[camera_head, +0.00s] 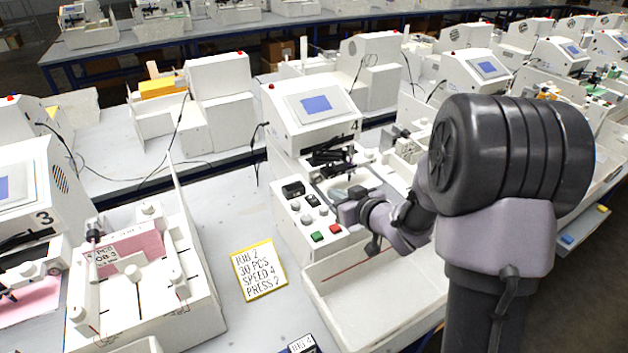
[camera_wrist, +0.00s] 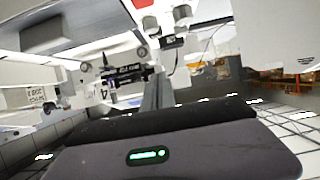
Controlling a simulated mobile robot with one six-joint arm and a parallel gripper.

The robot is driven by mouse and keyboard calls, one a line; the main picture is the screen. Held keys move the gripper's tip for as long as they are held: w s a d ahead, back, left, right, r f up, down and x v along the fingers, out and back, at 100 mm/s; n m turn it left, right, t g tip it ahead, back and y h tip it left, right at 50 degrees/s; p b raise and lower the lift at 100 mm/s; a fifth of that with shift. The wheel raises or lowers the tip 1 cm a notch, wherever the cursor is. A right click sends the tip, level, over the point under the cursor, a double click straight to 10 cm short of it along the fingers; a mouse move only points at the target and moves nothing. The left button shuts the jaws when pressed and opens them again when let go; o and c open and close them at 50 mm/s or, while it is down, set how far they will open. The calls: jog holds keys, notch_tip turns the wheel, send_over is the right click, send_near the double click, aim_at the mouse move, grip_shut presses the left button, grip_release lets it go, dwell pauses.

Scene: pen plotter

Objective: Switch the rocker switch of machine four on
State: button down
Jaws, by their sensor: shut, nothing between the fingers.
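Machine four (camera_head: 285,135) is a white box with a blue screen and a "4" on its side, at the middle of the head view. Which way the rocker is tipped is too small to tell. My gripper (camera_head: 346,211) is shut and empty, to the right of the switch and apart from it. In the wrist view my gripper (camera_wrist: 158,88) points at a tilted, close machine with a "4"; the switch is not clear there.
A white tray (camera_head: 372,300) projects from the front of machine four. A handwritten yellow-edged card (camera_head: 259,271) lies on the table to the left. Machine three (camera_head: 50,185) and its white fixture stand farther left. Other machines stand close behind and right; the table between has free room.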

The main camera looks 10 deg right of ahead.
jog(key=b, duration=0.2)
send_over(312, 197)
jog(key=s+d, duration=0.1)
jog(key=s, duration=0.2)
notch_tip(312, 197, down, 4)
jog(key=shift+s+f, duration=0.1)
jog(key=shift+s, duration=0.05)
jog(key=f, duration=0.1)
jog(key=f+b, duration=0.1)
jog(key=shift+s+d+f, duration=0.15)
jog(key=shift+s+f, duration=0.3)
jog(key=shift+f, duration=0.35)
jog(key=shift+b, duration=0.3)
jog(key=shift+f+b, duration=0.45)
jog(key=shift+s+d, duration=0.1)
jog(key=shift+s, duration=0.1)
jog(key=shift+r, duration=0.1)
